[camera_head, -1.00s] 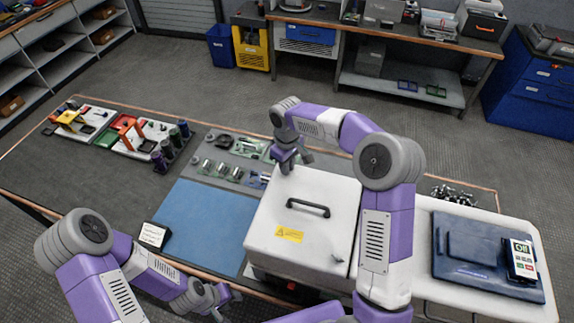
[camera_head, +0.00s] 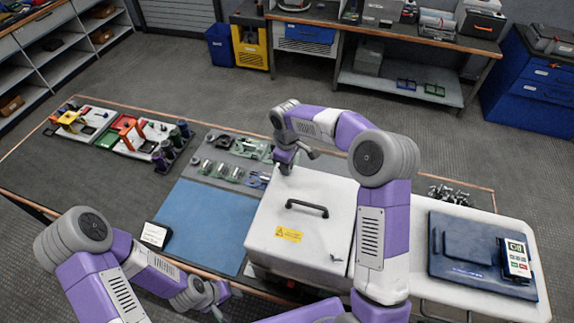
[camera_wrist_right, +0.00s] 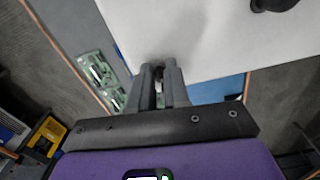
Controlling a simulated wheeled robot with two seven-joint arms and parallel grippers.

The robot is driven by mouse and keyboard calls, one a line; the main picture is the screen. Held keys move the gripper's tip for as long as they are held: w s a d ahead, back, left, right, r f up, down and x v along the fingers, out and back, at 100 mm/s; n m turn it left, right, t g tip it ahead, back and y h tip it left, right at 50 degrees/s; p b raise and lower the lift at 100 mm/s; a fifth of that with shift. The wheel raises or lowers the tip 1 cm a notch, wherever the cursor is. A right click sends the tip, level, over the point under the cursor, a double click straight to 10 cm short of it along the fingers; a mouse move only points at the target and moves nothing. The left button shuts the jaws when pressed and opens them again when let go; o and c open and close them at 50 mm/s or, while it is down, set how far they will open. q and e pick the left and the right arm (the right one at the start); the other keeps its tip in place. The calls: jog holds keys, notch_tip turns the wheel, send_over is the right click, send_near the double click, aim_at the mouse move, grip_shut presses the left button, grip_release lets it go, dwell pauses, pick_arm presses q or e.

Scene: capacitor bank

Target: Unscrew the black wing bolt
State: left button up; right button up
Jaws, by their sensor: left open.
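My right gripper (camera_head: 285,164) points down at the far left corner of the white box lid (camera_head: 268,208). In the right wrist view, its two fingers (camera_wrist_right: 160,72) are close together with a narrow gap. A small dark piece, perhaps the black wing bolt (camera_wrist_right: 159,73), shows between the fingertips. The fingers mostly hide it, and I cannot tell whether they grip it. Another small dark fitting (camera_head: 336,259) lies near the lid's front right. My left gripper (camera_head: 222,297) is open and empty, low in front of the box and the blue mat.
A black handle (camera_head: 307,207) stands up from the lid. The blue mat (camera_head: 207,222) lies clear left of the box.

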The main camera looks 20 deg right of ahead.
jog(key=o, duration=0.4)
notch_tip(320, 180, up, 8)
jog(key=shift+f, duration=0.2)
dwell(0.5)
